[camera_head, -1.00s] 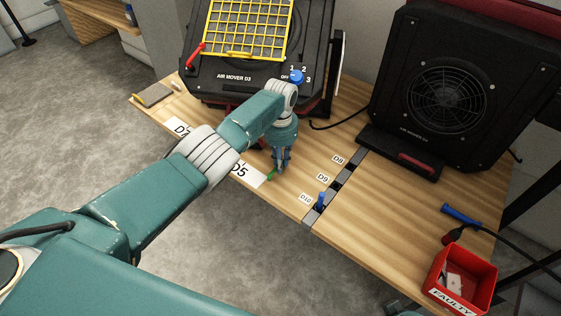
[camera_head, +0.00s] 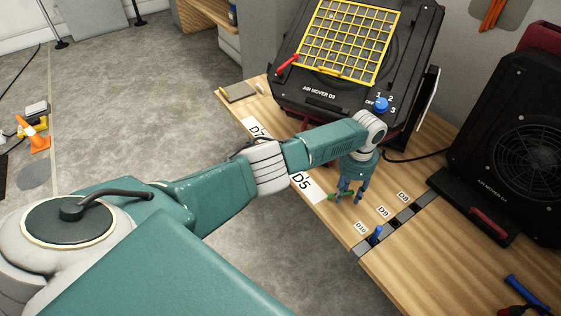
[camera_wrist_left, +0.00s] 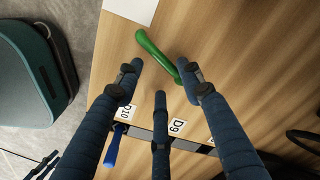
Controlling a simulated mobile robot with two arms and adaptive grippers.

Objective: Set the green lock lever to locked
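The green lock lever (camera_head: 333,196) shows at my fingertips, by the front edge of the wooden table near the D5 label. In the left wrist view the green lever (camera_wrist_left: 157,53) is a long curved bar over bare wood; I cannot tell how it is mounted. My left gripper (camera_head: 350,198) points down at it with its fingers spread. In the left wrist view the left gripper (camera_wrist_left: 165,78) is open, its tips around the lever's near end; I cannot tell whether they touch it.
A black air mover (camera_head: 310,90) with a yellow grille and blue dial (camera_head: 381,104) stands behind the gripper. A blue lever (camera_head: 376,234) stands in the D10 slot of a grey strip (camera_head: 402,216). Another black fan (camera_head: 520,160) stands at right. Bare wood lies between.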

